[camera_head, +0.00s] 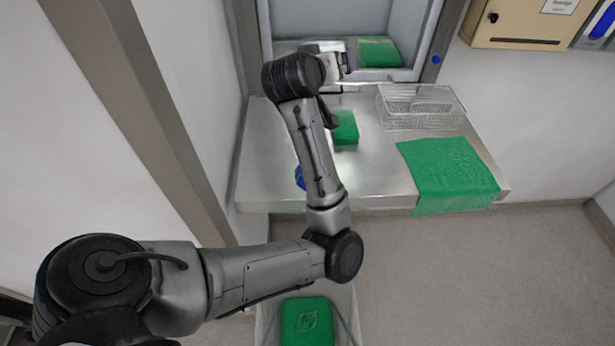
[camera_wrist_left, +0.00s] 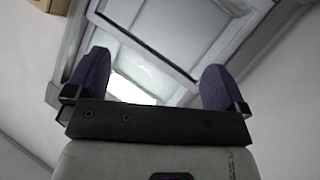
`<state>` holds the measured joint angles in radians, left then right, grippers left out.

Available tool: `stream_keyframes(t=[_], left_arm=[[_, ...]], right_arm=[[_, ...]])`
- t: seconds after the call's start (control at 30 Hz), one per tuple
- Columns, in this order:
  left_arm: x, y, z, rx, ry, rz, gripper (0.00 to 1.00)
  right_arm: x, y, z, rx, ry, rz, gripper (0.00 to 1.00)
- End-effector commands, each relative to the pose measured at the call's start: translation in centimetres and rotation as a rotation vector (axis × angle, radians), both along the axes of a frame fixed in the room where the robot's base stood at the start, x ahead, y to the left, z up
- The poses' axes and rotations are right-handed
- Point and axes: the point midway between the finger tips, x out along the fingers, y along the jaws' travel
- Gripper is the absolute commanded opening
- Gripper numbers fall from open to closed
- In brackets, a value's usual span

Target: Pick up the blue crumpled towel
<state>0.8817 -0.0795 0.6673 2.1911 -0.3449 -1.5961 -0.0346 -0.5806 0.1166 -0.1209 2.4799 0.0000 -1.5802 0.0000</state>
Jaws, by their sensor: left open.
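A small blue patch (camera_head: 300,177), likely the blue crumpled towel, shows at the left part of the metal shelf (camera_head: 262,165). Most of it is hidden behind my left forearm, so its shape cannot be told. My left arm reaches over the shelf. Its wrist is near the hatch, beyond the blue patch, and its fingers are hard to make out in the head view. In the left wrist view my left gripper (camera_wrist_left: 155,75) is open and empty, its two purple-tipped fingers wide apart against the framed hatch. No towel shows in that view. My right gripper is not in view.
A folded green towel (camera_head: 346,128) lies beside my forearm. Another green towel (camera_head: 447,172) hangs over the shelf's front edge. A wire basket (camera_head: 418,106) stands at the back right. More green cloth (camera_head: 380,52) is in the hatch; a green item (camera_head: 307,320) lies below.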

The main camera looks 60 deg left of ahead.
Motion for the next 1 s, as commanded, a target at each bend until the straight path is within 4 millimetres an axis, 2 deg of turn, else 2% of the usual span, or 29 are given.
stream_keyframes(t=[0.03, 0.1, 0.17, 0.2, 0.27, 0.3, 0.4, 0.5, 0.6, 0.7, 0.87, 1.0], left_arm=[[-0.2, 1.8, -0.5, -0.079, -0.009, 0.048, 1.00], [-0.5, 4.1, -2.2, -0.202, 0.016, 0.111, 1.00], [-0.5, 5.5, -4.5, -0.317, 0.068, 0.153, 1.00], [-0.4, 6.0, -6.4, -0.393, 0.119, 0.171, 1.00], [-0.3, 6.1, -9.5, -0.495, 0.217, 0.185, 1.00], [-0.2, 5.7, -11.7, -0.556, 0.296, 0.182, 1.00], [-0.4, 4.3, -16.4, -0.660, 0.503, 0.158, 1.00], [-1.0, 3.0, -19.5, -0.706, 0.684, 0.123, 1.00], [-1.8, 2.1, -21.2, -0.718, 0.822, 0.087, 1.00], [-2.5, 1.7, -22.0, -0.711, 0.915, 0.056, 1.00], [-3.1, 1.6, -23.3, -0.695, 0.978, 0.024, 1.00], [-3.2, 1.6, -25.6, -0.693, 0.981, 0.022, 1.00]], right_arm=[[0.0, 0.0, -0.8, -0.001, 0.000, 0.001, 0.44], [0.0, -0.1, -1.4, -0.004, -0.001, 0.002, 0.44], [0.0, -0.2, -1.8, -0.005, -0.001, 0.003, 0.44], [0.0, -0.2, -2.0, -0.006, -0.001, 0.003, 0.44], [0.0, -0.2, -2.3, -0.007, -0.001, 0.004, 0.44], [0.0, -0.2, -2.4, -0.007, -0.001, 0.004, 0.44], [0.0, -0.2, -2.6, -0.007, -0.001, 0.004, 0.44], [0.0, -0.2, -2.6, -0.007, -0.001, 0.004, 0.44], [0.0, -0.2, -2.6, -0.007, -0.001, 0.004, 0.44], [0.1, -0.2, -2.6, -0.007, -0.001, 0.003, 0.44], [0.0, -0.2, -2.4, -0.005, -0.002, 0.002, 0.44], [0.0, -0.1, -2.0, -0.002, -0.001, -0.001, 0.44]])
